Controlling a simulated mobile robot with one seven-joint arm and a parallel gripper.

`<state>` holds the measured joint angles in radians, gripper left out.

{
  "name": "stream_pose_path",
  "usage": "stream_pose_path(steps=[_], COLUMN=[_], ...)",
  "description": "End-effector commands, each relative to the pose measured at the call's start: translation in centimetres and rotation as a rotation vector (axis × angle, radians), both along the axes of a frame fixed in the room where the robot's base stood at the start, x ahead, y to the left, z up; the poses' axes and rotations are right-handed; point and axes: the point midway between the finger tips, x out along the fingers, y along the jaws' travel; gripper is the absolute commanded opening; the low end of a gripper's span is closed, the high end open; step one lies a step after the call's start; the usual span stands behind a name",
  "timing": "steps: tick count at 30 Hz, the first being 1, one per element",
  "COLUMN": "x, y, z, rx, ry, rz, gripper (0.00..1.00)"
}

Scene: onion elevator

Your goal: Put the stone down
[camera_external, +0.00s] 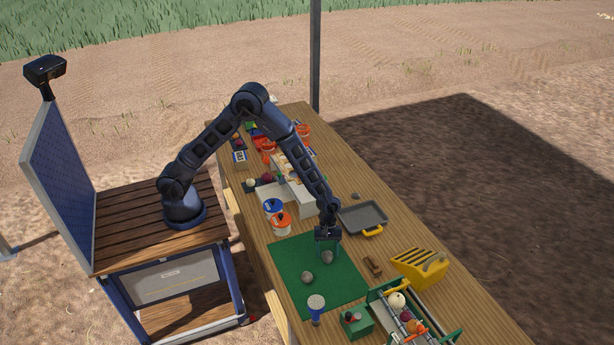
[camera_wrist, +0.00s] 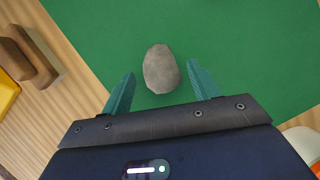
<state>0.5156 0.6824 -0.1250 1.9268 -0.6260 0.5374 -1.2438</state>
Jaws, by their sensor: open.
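A grey stone (camera_wrist: 160,69) lies on the green mat (camera_wrist: 240,40) in the wrist view, between and a little beyond my fingertips. In the external view this stone (camera_external: 327,257) is at the mat's upper right, just below my gripper (camera_external: 328,240). My gripper, also in the wrist view (camera_wrist: 160,88), is open, with a teal finger on each side of the stone and a gap to each. A second stone (camera_external: 307,277) lies on the mat (camera_external: 290,255) to the left and nearer the front.
A grey tray (camera_external: 362,217) stands behind the mat, and a brown wooden piece (camera_external: 373,266) lies to its right.

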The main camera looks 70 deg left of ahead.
Motion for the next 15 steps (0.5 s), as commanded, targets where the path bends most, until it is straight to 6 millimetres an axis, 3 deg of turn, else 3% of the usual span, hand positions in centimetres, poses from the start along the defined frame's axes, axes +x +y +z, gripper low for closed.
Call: stream_pose_path(steps=[15], x=[1.4], y=[3.2], z=[8.6], rx=[-0.001], ry=[-0.002], rz=[0.000], gripper=[0.61])
